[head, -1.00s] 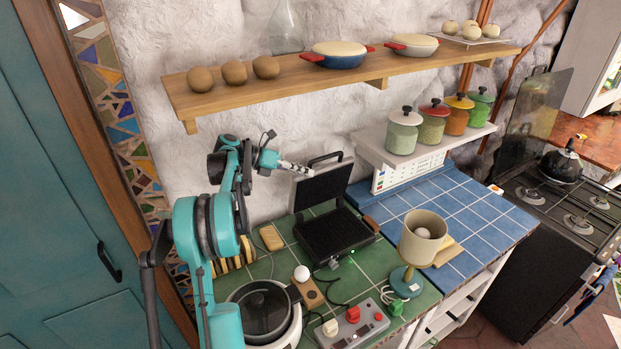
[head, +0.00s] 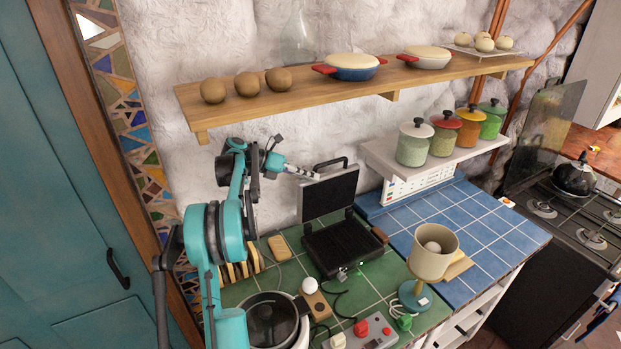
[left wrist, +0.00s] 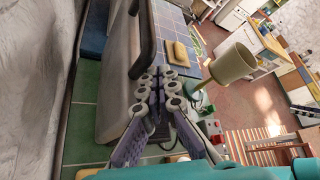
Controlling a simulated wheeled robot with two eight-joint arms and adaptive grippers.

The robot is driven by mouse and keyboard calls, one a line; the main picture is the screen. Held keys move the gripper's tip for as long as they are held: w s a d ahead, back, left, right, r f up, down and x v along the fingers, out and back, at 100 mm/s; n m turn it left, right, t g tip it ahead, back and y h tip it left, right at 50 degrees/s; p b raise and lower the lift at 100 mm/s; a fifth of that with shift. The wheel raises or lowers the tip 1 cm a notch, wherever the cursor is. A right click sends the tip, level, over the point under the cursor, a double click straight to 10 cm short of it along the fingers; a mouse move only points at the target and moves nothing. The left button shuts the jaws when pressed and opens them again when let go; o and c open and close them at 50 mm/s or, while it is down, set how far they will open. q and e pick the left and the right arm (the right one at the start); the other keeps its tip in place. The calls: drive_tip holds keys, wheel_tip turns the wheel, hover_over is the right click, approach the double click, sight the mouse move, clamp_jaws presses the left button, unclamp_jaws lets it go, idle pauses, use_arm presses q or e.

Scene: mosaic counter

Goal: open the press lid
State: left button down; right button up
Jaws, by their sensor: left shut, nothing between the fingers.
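The press (head: 340,246) is a black grill with a ribbed lower plate, standing on the green tiles. Its lid (head: 332,196) stands raised, roughly upright at the back, dark inner face toward the front. The black lid handle (head: 331,163) is at the top. My left gripper (head: 316,176) is shut and empty at the lid's upper left edge, partly in front of or beside it; I cannot tell if they touch. In the left wrist view, the closed fingers (left wrist: 157,88) are close beside the grey lid shell (left wrist: 114,85) and below the handle (left wrist: 147,35). My right gripper is not in view.
A beige cup-shaped lamp (head: 432,250) stands right of the press. In front are a pot (head: 272,320) and a control box (head: 362,332) with knobs. A wooden shelf (head: 370,92) with pans runs above. Blue tiles (head: 470,225) at the right are mostly clear.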

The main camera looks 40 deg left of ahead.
use_arm(q)
wheel_tip(320, 180, up, 9)
drive_tip(key=n+g+y+p, duration=0.3)
drive_tip(key=n+y+p, duration=0.2)
drive_tip(key=n+y, duration=2.3)
approach(326, 165)
drive_tip(key=a+n+h, duration=0.1)
drive_tip(key=a, duration=0.1)
drive_tip(key=w+a+r+n+h, duration=0.1)
drive_tip(key=a, duration=0.1)
drive_tip(key=a+r+n+h, duration=0.1)
drive_tip(key=a, duration=0.1)
drive_tip(key=shift+w+a+n+h, duration=0.25)
drive_tip(key=shift+w+n+h, duration=0.05)
drive_tip(key=shift+w+n, duration=0.1)
